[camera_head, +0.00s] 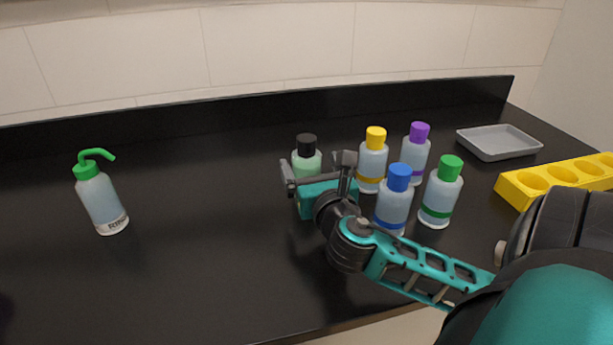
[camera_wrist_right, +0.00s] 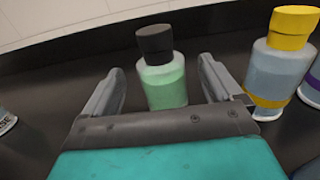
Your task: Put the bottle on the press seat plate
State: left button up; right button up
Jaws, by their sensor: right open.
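A bottle with a black cap and pale green contents (camera_head: 306,162) stands upright on the dark counter. My right gripper (camera_head: 317,172) is open just in front of it and hides its lower part in the head view. In the right wrist view the green bottle (camera_wrist_right: 165,84) stands upright between and slightly beyond the two open fingers (camera_wrist_right: 161,75), with gaps on both sides. No press seat plate can be made out in either view. My left gripper is not in view.
Right of my gripper stand bottles with yellow (camera_head: 372,162), purple (camera_head: 416,155), blue (camera_head: 394,203) and green (camera_head: 441,194) caps. A grey tray (camera_head: 498,143) and yellow rack (camera_head: 520,196) are at the right. A rinse bottle (camera_head: 103,202) stands left; counter between is clear.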

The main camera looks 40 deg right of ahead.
jog(key=shift+x, duration=2.85)
jog(key=shift+r, duration=0.1)
jog(key=shift+c, duration=0.4)
jog(key=c, duration=1)
jog(key=shift+c, duration=1.3)
jog(key=shift+r, duration=0.15)
